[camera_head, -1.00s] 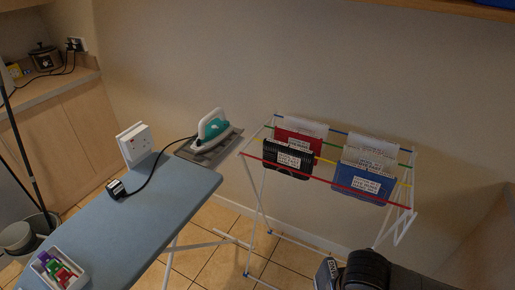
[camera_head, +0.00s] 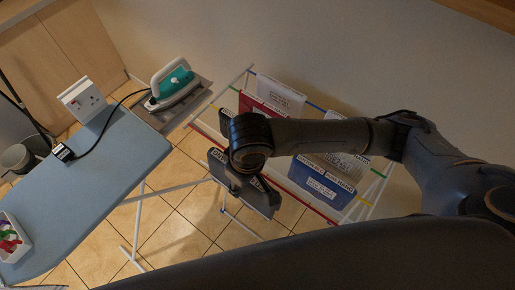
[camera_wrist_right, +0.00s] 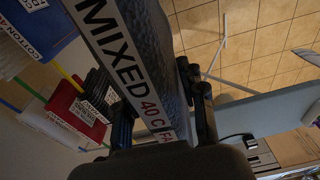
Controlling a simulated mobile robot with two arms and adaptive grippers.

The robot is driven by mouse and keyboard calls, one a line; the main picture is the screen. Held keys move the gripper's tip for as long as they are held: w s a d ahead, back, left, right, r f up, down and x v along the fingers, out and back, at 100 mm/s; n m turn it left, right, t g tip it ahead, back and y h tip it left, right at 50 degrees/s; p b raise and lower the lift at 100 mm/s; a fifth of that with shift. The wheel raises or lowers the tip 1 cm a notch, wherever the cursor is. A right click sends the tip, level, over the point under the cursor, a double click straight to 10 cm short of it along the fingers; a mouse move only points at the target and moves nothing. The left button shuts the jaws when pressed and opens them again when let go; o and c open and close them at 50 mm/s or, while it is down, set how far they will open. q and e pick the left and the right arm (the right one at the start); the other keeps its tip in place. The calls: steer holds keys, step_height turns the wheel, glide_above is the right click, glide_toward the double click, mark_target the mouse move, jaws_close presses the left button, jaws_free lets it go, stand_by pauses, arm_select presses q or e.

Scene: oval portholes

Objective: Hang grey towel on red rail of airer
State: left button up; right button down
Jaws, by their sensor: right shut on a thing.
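My right gripper (camera_head: 245,182) is shut on the grey towel (camera_head: 262,202), which hangs below it in front of the airer. In the right wrist view the towel (camera_wrist_right: 155,50) lies between the fingers, with a "MIXED 40 C" label. The white-framed airer (camera_head: 239,83) stands at the centre. Its red rail (camera_head: 303,198) runs along the near side, partly hidden by my arm and the towel. In the head view, the towel overlaps the rail's line; I cannot tell whether they touch. My left gripper is not in view.
Red (camera_head: 262,106), blue (camera_head: 318,184) and pale (camera_head: 281,92) labelled cloths hang on the airer's other rails; a black one is mostly hidden. Tiled floor lies between.

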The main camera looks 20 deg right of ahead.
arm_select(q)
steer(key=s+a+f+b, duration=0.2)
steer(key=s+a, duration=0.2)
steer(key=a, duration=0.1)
arm_select(e)
steer(key=b, duration=0.4)
glide_above(262, 175)
steer(key=shift+w+r, duration=0.25)
steer(key=shift+f, duration=0.9)
arm_select(q)
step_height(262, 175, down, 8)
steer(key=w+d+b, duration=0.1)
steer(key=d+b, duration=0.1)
steer(key=b, duration=0.2)
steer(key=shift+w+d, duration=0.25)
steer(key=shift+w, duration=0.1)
arm_select(e)
steer(key=shift+f, duration=5.45)
